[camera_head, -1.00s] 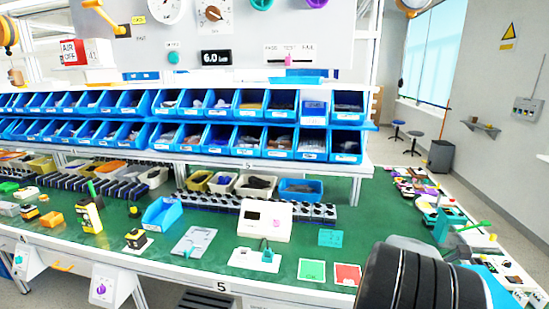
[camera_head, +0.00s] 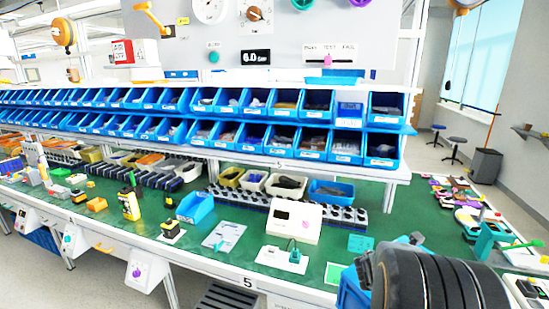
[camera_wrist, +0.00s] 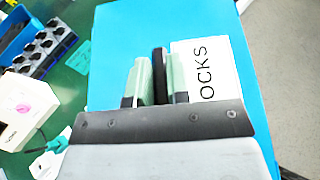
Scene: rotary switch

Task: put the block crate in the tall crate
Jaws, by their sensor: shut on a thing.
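The block crate (camera_wrist: 115,50) is blue and fills much of the wrist view. A white label (camera_wrist: 205,70) on it reads "OCKS", the rest hidden. My gripper (camera_wrist: 160,80) has pale green fingers closed around a dark strip of the crate, probably its handle. In the head view, a blue part of what looks like this crate (camera_head: 352,292) shows beside my dark arm, which hides the gripper. I cannot make out a tall crate in either view.
A green bench holds a white device (camera_head: 293,222), a white plate with a teal plug (camera_head: 284,257) and a blue open bin (camera_head: 195,207). Rows of blue bins (camera_head: 290,135) stand behind. Clutter lies at the bench's right end (camera_head: 480,215). Grey floor is open at right.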

